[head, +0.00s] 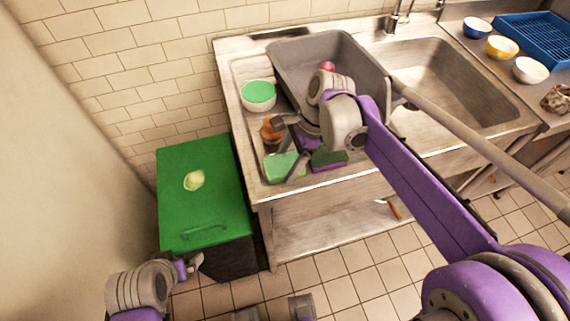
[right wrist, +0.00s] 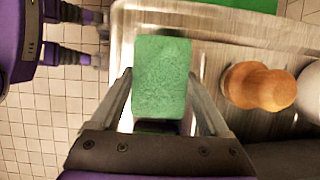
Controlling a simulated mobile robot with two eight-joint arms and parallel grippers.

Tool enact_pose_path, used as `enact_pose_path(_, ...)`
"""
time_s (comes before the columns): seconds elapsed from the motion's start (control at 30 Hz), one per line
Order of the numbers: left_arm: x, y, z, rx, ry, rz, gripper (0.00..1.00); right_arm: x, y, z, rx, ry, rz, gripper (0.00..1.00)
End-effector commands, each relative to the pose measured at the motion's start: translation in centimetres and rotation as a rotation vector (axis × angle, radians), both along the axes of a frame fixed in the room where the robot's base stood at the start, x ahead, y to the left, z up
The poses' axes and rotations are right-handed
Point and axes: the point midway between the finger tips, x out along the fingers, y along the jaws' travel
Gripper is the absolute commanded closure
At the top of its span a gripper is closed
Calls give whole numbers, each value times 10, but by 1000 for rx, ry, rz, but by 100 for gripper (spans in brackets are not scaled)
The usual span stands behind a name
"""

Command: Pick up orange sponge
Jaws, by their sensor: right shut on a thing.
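I see no sponge that is plainly orange. A green sponge (right wrist: 162,78) sits between the fingers of my right gripper (right wrist: 162,100), which is shut on its two sides. In the head view, my right gripper (head: 290,146) is low at the front left of the steel counter, with the green sponge (head: 281,167) at it. An orange-brown knobbed object (right wrist: 259,86) stands beside the sponge on the drainboard; it also shows in the head view (head: 269,131), partly hidden. My left gripper (head: 188,267) is off the counter, empty, its fingers apart.
A grey basin (head: 290,62) stands behind my right gripper, with a pinkish thing in it. A white bowl with green inside (head: 258,96) is at the left. A green-lidded bin (head: 205,215) stands left of the counter. Bowls and a blue rack (head: 535,45) are far right.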

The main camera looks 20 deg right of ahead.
Motion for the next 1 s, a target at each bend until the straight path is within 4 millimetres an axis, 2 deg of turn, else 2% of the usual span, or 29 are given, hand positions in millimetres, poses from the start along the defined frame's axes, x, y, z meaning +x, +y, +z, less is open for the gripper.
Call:
enact_pose_path(0.17, 0, 0, 3, 0, -1, 0, 0, 0, 0, 11, 0, 0, 0, 72)
enact_pose_path(0.5, 2, 0, 10, 0, -4, 0, 0, 0, 0, 79, 0, 0, 0, 72)
enact_pose_path(0.6, 2, 0, 11, 0, -4, 0, 0, 0, 0, 92, 0, 0, 0, 72)
enact_pose_path(0.77, 2, 0, 12, 0, -4, 0, 0, 0, 0, 103, 0, 0, 0, 72)
enact_pose_path(1.0, 2, 0, 12, 0, -4, 0, 0, 0, 0, 104, 0, 0, 0, 72)
